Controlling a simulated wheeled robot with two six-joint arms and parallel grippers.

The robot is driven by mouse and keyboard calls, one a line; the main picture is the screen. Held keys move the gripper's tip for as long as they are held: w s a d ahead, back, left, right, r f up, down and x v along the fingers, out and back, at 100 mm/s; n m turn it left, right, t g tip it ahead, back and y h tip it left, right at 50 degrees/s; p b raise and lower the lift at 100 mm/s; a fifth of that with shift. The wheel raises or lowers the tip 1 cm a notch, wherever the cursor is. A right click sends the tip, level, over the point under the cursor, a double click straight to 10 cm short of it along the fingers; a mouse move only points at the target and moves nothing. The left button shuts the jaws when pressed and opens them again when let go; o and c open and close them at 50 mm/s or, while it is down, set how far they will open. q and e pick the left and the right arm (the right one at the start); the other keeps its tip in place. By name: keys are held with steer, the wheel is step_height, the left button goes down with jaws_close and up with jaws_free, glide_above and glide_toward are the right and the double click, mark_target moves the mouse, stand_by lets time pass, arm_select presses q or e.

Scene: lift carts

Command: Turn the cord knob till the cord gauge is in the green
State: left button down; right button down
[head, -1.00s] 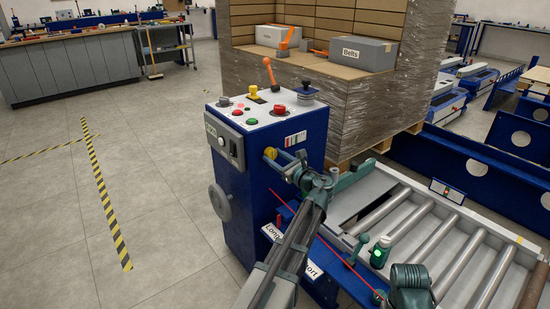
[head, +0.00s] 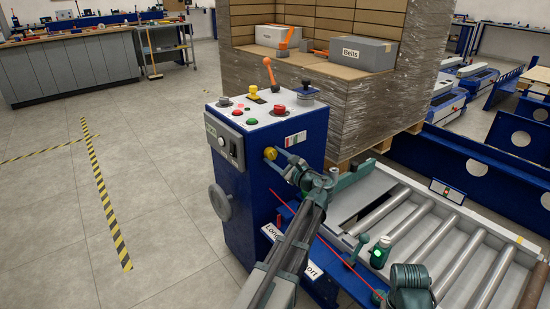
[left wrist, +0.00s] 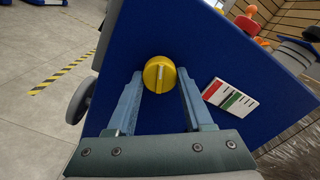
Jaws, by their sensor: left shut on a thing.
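The yellow cord knob (head: 270,153) is on the side of the blue machine cabinet. In the left wrist view the knob (left wrist: 159,74) is round, with a pale line on its face that runs nearly upright. My left gripper (left wrist: 159,76) is shut on the knob, one finger on each side. It also shows in the head view (head: 279,158). A small gauge with red, white and green bands (left wrist: 229,98) lies right of the knob and also shows in the head view (head: 295,138). I cannot make out its pointer.
The cabinet top (head: 262,113) has several buttons and an orange-handled lever (head: 269,72). A wrapped pallet load (head: 300,95) stands behind. The floor at left is clear.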

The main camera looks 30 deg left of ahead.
arm_select(q)
steer(key=shift+n, duration=1.5)
steer(key=shift+c, duration=1.5)
jaws_free()
steer(key=shift+d, duration=0.1)
steer(key=v, duration=1.3)
steer(key=shift+d, duration=0.3)
steer(key=shift+s, duration=0.1)
